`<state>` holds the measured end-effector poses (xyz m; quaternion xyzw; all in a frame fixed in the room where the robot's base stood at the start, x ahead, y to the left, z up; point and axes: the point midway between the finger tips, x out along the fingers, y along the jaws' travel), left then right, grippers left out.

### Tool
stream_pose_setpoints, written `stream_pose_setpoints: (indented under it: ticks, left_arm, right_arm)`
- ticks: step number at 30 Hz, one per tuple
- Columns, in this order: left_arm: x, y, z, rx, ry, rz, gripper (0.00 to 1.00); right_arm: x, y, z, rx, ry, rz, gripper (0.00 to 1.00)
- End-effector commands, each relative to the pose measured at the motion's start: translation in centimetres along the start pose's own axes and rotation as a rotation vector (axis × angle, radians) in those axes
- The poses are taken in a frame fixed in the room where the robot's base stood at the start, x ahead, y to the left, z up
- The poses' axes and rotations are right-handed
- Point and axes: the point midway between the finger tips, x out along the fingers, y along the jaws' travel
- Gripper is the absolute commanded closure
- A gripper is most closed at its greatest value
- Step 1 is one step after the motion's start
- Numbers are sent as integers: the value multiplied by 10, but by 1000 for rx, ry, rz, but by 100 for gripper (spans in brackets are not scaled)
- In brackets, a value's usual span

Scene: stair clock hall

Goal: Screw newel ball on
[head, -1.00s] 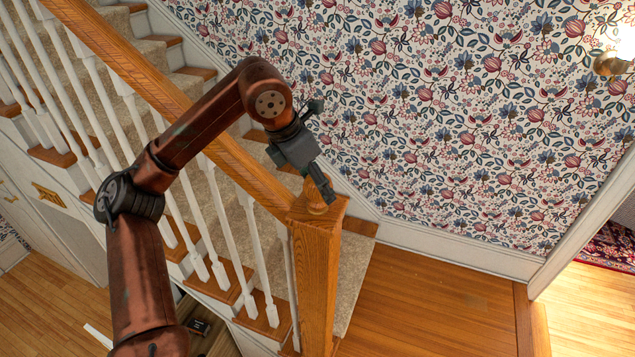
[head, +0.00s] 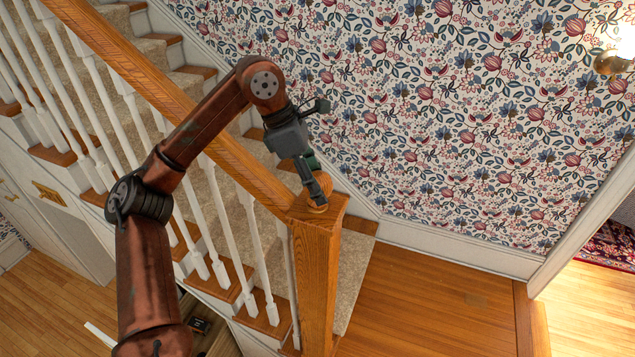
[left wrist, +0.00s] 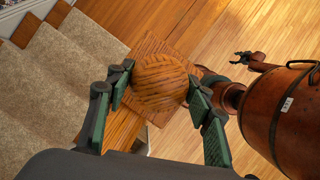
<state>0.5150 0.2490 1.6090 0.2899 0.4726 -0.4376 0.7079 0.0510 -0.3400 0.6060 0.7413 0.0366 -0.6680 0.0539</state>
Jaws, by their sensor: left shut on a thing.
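The newel ball (left wrist: 160,84), round grained wood, sits over the square top of the newel post (head: 316,265) at the foot of the stair rail. My left gripper (head: 316,194) is at the post top, its two fingers shut on opposite sides of the ball. In the head view the fingers hide most of the ball (head: 326,182). The joint between ball and post is hidden, so I cannot tell how tightly it is seated. My right gripper (left wrist: 241,58) shows small in the left wrist view, away from the post; its jaws are too small to judge.
The wooden handrail (head: 180,105) slopes up left from the post, with white balusters (head: 212,205) below it. Carpeted stairs (head: 215,185) lie behind it. A papered wall (head: 450,120) stands behind. Wooden floor (head: 430,300) is clear to the right.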

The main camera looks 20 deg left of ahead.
Motion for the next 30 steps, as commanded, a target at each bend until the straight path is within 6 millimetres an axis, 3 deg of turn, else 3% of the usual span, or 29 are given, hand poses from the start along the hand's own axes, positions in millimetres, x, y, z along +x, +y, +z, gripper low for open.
stream_pose_setpoints:
  ticks: [10,20,23,30]
  left_arm:
    - [0,0,0,-1,0,1,32]
    - [-4,0,0,-2,0,2,32]
    - [-16,0,1,-2,-2,4,32]
    - [-66,0,1,-1,-4,4,32]
  right_arm:
    - [0,0,0,0,0,0,48]
    - [0,2,0,-2,0,2,48]
    - [0,2,0,-1,0,2,48]
    - [0,1,0,-1,0,1,48]
